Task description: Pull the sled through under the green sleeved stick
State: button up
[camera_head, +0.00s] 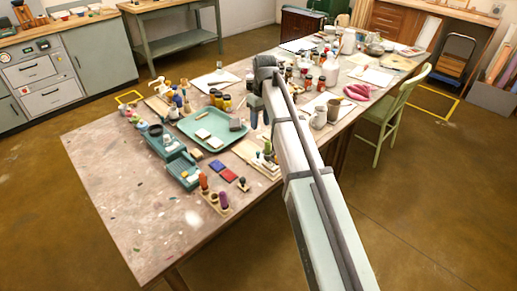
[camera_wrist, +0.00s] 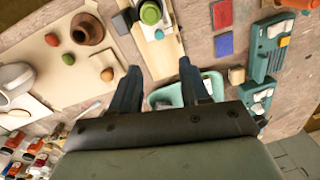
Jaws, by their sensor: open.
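My gripper (camera_wrist: 159,68) is open and empty, its two dark fingers apart in the wrist view. In the head view my gripper (camera_head: 259,110) hangs over the table beside the teal tray. A pale wooden board (camera_wrist: 158,60) lies beyond the fingertips in the wrist view. A round green piece (camera_wrist: 150,12), perhaps the green sleeved stick seen end-on, is over its far part, with a small pale piece beside it. In the head view a green upright piece (camera_head: 268,149) shows by the wooden board (camera_head: 250,152), partly behind my arm. I cannot clearly tell the sled from the board.
The teal tray (camera_head: 228,145) holds small blocks. Red and blue squares (camera_wrist: 222,14) and a teal rack (camera_wrist: 262,60) lie to the right in the wrist view. A board with a brown bowl (camera_wrist: 86,28) is at left. The table's left front (camera_head: 130,190) is clear.

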aim_at(258, 152)
jog(key=f, duration=1.3)
jog(key=shift+s+a, duration=0.3)
jog(key=shift+a, duration=0.05)
grip_shut()
